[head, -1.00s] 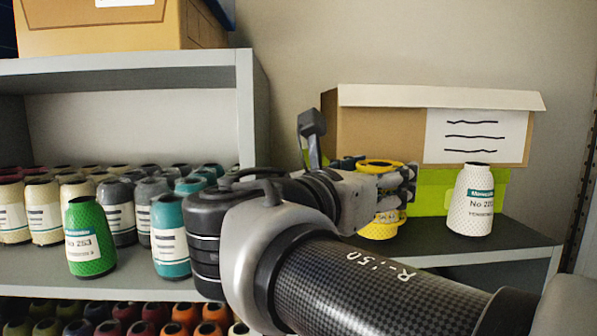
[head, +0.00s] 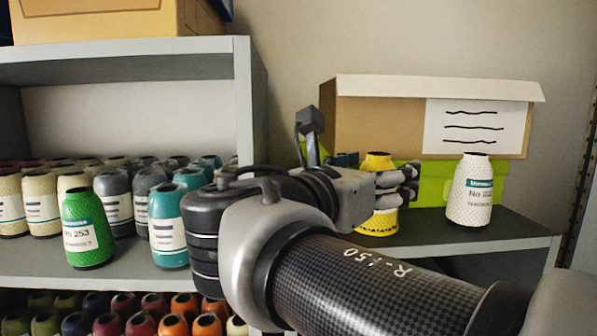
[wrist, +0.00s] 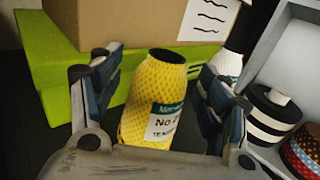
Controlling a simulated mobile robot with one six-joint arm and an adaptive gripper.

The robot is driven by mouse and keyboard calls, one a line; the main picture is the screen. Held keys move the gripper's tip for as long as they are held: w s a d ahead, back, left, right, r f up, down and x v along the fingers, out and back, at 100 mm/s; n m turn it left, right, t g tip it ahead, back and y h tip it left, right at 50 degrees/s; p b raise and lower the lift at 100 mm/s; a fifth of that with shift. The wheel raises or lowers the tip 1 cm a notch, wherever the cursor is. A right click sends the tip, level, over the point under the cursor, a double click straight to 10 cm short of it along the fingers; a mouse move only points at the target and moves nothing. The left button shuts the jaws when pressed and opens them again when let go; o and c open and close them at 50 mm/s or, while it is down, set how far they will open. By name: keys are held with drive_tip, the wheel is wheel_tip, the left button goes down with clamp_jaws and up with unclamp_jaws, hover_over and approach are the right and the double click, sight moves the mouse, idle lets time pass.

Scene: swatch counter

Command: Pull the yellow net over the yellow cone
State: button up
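The yellow cone (head: 378,163) stands upright on the dark shelf at right, its dark top opening showing. In the wrist view the yellow cone (wrist: 150,92) fills the middle, with a white and teal label. The yellow net (wrist: 158,76) shows as a diamond mesh over its side, up to near the top; its lower edge is hidden. My gripper (head: 395,185) is at the cone's side in the head view. In the wrist view my gripper (wrist: 162,68) has its fingers spread on either side of the cone, with a visible gap at the right finger.
A white cone (head: 470,190) stands to the right. A green box (head: 430,180) and cardboard box (head: 380,120) are close behind. Many coloured cones, including a green one (head: 88,228), fill the left shelf.

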drive_tip(key=shift+o, duration=0.9)
drive_tip(key=v, duration=0.7)
drive_tip(key=shift+s+a, duration=0.15)
drive_tip(key=shift+s, duration=0.1)
